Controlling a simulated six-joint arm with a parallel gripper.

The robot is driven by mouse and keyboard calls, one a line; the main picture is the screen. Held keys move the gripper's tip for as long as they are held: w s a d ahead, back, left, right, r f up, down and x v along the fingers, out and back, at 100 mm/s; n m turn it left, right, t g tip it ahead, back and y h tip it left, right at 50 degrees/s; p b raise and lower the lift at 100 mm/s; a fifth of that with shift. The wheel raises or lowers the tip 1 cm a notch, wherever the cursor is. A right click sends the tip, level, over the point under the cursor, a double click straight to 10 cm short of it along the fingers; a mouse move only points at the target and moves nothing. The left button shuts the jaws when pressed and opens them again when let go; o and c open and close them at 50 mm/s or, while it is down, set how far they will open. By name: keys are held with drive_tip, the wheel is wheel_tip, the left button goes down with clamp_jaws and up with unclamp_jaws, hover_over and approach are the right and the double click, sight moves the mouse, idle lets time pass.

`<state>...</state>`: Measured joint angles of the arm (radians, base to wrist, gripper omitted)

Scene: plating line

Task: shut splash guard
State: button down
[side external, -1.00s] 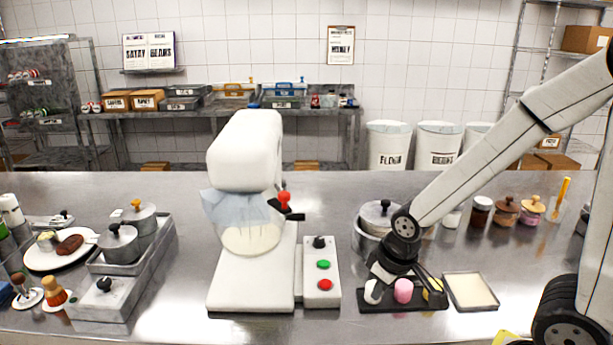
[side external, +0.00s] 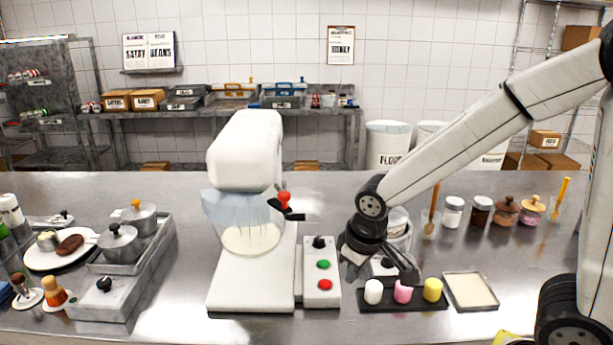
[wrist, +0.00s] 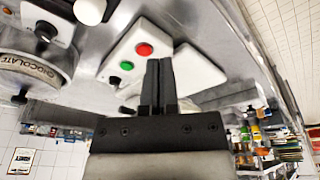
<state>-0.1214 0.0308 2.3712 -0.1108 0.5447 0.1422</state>
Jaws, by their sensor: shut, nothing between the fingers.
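The splash guard (side external: 222,205) is a translucent bluish shield on the front of the white stand mixer (side external: 245,150), around the top of the pale bowl (side external: 250,238). A black handle with a red knob (side external: 284,197) sticks out at its right. My gripper (side external: 382,272) is to the right of the mixer and its control box, above the bench. In the wrist view my gripper (wrist: 159,62) has its fingers together and empty, near the control box (wrist: 141,48) with its red and green buttons. The guard is not clearly visible in the wrist view.
The control box (side external: 321,285) with a black knob stands between mixer and gripper. A black tray (side external: 400,303) with white, pink and yellow pieces is by my gripper, with a cream-filled tray (side external: 470,291) to its right. A pot (side external: 399,226) is partly hidden behind my arm.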

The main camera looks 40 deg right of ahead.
drive_tip(key=w+a+r+t+h, duration=0.1)
drive_tip(key=w+a+r, duration=0.3)
drive_tip(key=a+r, duration=0.4)
drive_tip(key=w+a+r+m+t+h, duration=0.1)
drive_tip(key=w+a+r+h, duration=0.2)
drive_tip(key=a+r, duration=0.4)
wheel_tip(320, 180, up, 9)
drive_tip(key=shift+w+a+f+h, duration=0.2)
drive_tip(key=shift+w+a+h, duration=0.1)
drive_tip(key=shift+w+a, duration=0.15)
drive_tip(key=shift+w, duration=0.1)
approach(278, 207)
wheel_tip(278, 207, down, 4)
drive_tip(key=w+a, duration=0.1)
drive_tip(key=a, duration=0.1)
drive_tip(key=shift+w+d, duration=0.15)
drive_tip(key=shift+d, duration=0.8)
drive_tip(key=shift+w+d, duration=0.15)
drive_tip(key=shift+d, duration=0.75)
drive_tip(key=shift+d, duration=0.1)
